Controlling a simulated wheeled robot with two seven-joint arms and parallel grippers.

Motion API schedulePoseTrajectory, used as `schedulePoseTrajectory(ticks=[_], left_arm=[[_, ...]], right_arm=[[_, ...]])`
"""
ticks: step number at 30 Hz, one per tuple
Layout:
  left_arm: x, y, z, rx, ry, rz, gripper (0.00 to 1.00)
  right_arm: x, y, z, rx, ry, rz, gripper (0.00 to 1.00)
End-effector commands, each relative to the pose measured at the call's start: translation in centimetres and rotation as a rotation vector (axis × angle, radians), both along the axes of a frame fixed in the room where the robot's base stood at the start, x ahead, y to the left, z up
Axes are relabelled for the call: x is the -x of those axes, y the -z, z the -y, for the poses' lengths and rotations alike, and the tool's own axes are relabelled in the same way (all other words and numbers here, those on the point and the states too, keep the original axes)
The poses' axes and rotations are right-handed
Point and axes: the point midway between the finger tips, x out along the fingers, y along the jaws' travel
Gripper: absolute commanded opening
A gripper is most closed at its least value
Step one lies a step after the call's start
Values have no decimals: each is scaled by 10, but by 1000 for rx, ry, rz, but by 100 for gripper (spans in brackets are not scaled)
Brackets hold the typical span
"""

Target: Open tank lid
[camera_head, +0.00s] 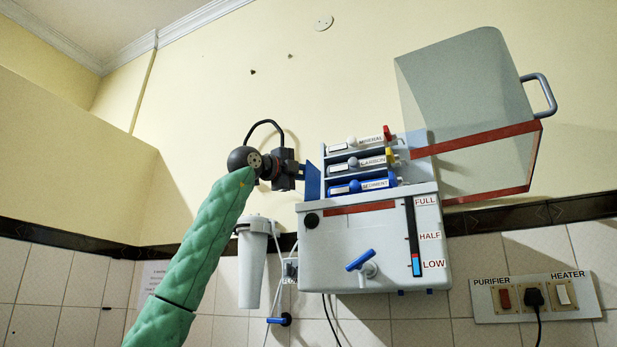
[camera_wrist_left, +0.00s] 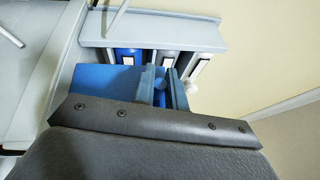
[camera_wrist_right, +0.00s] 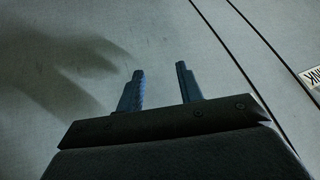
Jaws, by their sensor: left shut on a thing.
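The white purifier tank (camera_head: 372,248) hangs on the wall, with a FULL/HALF/LOW gauge (camera_head: 413,237) on its front. A large translucent cover (camera_head: 470,100) with a grey handle (camera_head: 541,92) and red edge strips stands swung out to the upper right. My left gripper (camera_head: 303,178) is at the left end of the filter rack, above the tank's left corner. In the left wrist view its fingers (camera_wrist_left: 162,90) are close around a small blue part; what part it is cannot be told. My right gripper (camera_wrist_right: 160,88) is open and empty, facing a grey surface.
Filters labelled MINERAL (camera_head: 362,141), CARBON (camera_head: 365,162) and SEDIMENT (camera_head: 366,185) are stacked above the tank. A blue tap (camera_head: 360,260) projects from its front. A white filter housing (camera_head: 252,265) hangs left, and a switch panel (camera_head: 535,298) is lower right.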

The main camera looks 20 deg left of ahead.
Motion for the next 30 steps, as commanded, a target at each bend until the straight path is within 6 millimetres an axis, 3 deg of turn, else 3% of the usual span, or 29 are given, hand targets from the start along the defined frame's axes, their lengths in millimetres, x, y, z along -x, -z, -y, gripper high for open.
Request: schedulePoseTrajectory(ticks=[14, 15, 18, 30], left_arm=[[-1, 2, -1, 12, 0, -3, 0], [-1, 2, -1, 11, 0, -3, 19], [-1, 2, -1, 11, 0, -2, 34], [9, 4, -6, 11, -1, 0, 34]], right_arm=[[0, 6, 0, -2, 3, 6, 36], [0, 6, 0, -2, 2, 6, 36], [0, 6, -1, -2, 2, 6, 36], [-1, 10, -1, -5, 4, 16, 36]])
